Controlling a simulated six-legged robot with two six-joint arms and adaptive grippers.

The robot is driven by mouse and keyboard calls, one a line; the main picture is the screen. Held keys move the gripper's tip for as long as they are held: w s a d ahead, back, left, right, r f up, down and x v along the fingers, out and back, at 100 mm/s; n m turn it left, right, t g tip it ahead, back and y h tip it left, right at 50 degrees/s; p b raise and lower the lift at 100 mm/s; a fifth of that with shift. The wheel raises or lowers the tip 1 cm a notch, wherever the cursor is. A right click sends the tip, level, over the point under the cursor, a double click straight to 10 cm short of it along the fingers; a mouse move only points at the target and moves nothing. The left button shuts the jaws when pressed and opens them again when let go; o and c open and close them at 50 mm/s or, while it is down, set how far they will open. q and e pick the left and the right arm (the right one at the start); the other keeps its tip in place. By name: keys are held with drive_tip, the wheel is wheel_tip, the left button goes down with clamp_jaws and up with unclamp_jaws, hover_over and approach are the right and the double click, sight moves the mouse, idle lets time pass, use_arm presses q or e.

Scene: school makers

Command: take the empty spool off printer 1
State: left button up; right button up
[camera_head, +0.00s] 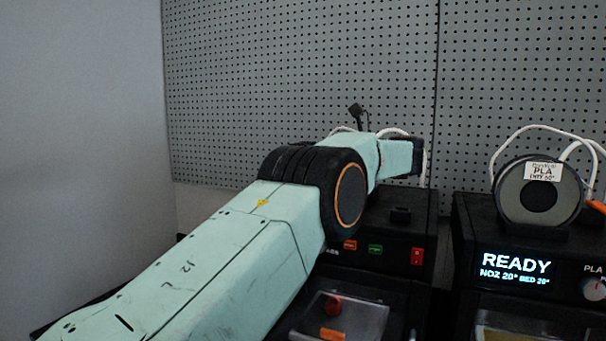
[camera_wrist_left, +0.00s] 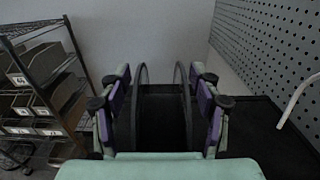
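The empty spool shows in the left wrist view as two thin dark flanges, the left flange (camera_wrist_left: 141,88) and the right flange (camera_wrist_left: 183,88), with a dark middle between them. My left gripper (camera_wrist_left: 160,80) has one finger outside each flange, with what looks like a narrow gap on each side. Its fingers are spread; no firm contact shows. In the head view my left arm hides that gripper and the spool. Printer 1 (camera_head: 388,246) is the black machine under my arm, partly covered by it. My right gripper is in neither view.
A second printer (camera_head: 470,232) stands at the right, its screen reading READY, with a full-looking grey spool (camera_head: 541,195) on top. White tubes arch behind both printers. A pegboard (camera_head: 300,70) closes the back. Shelves with bins (camera_wrist_left: 40,85) stand left in the wrist view.

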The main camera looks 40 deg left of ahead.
use_arm(q)
drive_tip(key=shift+a+f, duration=0.1)
drive_tip(key=c, duration=0.6)
clamp_jaws()
